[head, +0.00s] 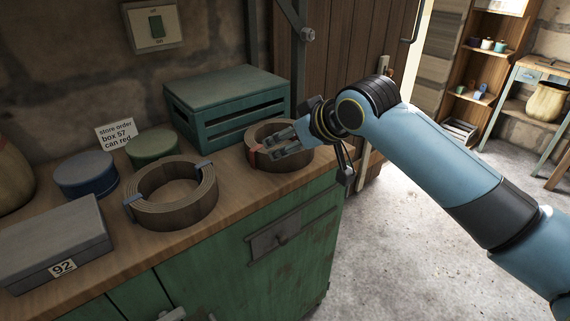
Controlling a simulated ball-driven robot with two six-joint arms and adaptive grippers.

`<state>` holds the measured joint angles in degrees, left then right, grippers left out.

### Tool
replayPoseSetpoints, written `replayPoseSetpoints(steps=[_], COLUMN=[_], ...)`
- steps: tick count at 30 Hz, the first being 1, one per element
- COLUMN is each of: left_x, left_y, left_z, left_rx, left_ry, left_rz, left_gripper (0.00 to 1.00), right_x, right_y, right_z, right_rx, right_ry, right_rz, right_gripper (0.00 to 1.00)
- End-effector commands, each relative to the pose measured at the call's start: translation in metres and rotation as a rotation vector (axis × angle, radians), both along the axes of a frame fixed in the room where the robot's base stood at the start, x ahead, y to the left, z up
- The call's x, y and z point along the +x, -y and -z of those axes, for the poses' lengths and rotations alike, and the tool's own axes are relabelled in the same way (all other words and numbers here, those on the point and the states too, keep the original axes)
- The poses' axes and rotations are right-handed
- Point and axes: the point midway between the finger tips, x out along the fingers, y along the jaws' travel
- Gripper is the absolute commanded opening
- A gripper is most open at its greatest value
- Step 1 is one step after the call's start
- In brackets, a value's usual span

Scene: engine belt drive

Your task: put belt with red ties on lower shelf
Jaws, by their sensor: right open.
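The belt with red ties (265,133) lies coiled at the right end of the wooden counter, a brown ring with a red tie at its left side. My right gripper (268,152) is over this coil, its fingers reaching across the ring from the right. The gripper is open, and part of the ring is hidden behind it; I cannot tell whether the fingers touch it. A second coiled belt, with blue ties (150,217), lies to the left on the counter. My left gripper is not in view. A wooden shelf unit (462,75) stands at the far right.
A green crate (240,123) stands behind the coils. A green can (154,147), a blue can (87,176), a note card (116,134) and a grey box marked 92 (50,240) are on the left. The green cabinet (300,250) carries the counter.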

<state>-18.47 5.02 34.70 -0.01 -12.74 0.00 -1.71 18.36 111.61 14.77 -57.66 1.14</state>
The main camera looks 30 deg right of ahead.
Motion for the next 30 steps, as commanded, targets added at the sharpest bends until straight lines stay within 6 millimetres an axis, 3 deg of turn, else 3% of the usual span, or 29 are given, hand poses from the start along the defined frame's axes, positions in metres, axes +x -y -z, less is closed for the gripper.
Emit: replayPoseSetpoints(steps=[5,9,13,24,30], left_x=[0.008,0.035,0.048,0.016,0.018], left_y=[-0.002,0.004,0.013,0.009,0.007], left_z=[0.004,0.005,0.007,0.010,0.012], left_rx=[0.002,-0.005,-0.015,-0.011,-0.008], left_ry=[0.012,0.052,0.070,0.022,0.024], left_rz=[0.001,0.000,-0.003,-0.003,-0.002], left_gripper=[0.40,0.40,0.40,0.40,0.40], right_x=[0.015,0.033,0.050,0.082,0.099], right_y=[-0.025,-0.028,-0.029,-0.030,-0.031], right_z=[-0.002,0.008,0.021,0.048,0.061], right_rx=[0.061,0.067,0.066,0.065,0.065], right_ry=[0.028,0.031,0.031,0.029,0.031], right_rz=[0.008,0.008,0.006,0.006,0.005], right_gripper=[0.62,0.62,0.62,0.62,0.62])
